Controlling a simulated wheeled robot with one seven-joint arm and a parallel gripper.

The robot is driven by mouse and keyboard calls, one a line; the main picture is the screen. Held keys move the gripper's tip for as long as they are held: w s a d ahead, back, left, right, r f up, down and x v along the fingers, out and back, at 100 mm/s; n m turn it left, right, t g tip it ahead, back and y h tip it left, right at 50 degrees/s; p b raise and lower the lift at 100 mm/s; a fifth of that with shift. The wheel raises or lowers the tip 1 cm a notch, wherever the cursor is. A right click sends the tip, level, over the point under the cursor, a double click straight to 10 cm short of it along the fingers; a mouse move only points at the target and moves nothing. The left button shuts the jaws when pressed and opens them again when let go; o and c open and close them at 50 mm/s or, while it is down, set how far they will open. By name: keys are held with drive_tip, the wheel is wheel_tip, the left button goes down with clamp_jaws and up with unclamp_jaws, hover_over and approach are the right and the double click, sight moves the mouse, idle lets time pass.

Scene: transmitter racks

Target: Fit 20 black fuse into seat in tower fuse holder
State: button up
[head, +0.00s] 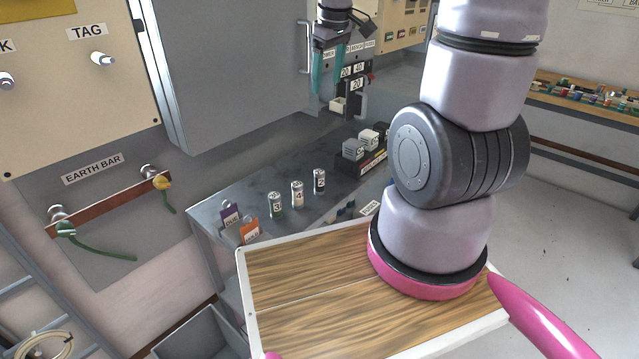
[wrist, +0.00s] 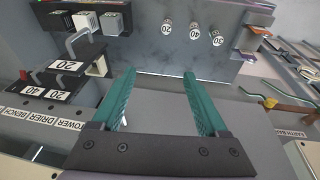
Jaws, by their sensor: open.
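The black-labelled 20 fuse (head: 319,182) stands upright on the grey bench, rightmost of three fuses in the head view. In the wrist view the 20 fuse (wrist: 167,27) is leftmost, beyond my fingertips. My gripper (head: 328,90) is open and empty, apart from the fuses and above the bench; its teal fingers also show in the wrist view (wrist: 158,72). The tower fuse holder (head: 357,86), labelled 20, juts from the panel beside my gripper, with a cream part (head: 338,105). It also shows in the wrist view (wrist: 67,66). Its seat cannot be made out clearly.
The 40 fuse (head: 297,193) and 30 fuse (head: 275,205) stand beside the 20 fuse. Several blocks on a dark rack (head: 362,163) stand behind them to the right. Purple (head: 231,214) and orange (head: 250,231) tags are at the bench's left end. A grey cabinet (head: 230,70) stands left of my gripper.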

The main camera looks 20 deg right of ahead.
drive_tip(key=w+f+n+g, duration=0.1)
drive_tip(key=w+f+n, duration=0.1)
drive_tip(key=f, duration=0.4)
drive_tip(key=w+f+n+g, duration=0.1)
drive_tip(key=w+f+n, duration=0.15)
drive_tip(key=f, duration=0.35)
drive_tip(key=n, duration=0.3)
hover_over(319, 172)
drive_tip(key=shift+g, duration=0.4)
drive_tip(key=f, duration=1.2)
drive_tip(key=shift+s+a, duration=0.15)
drive_tip(key=shift+s, duration=0.05)
drive_tip(key=shift+w+d+f, duration=0.15)
drive_tip(key=shift+f, duration=1.35)
drive_tip(key=shift+w+d+f, duration=0.1)
drive_tip(key=shift+w+f, duration=0.05)
drive_tip(key=shift+f, duration=1.35)
clamp_jaws()
drive_tip(key=shift+r, duration=0.15)
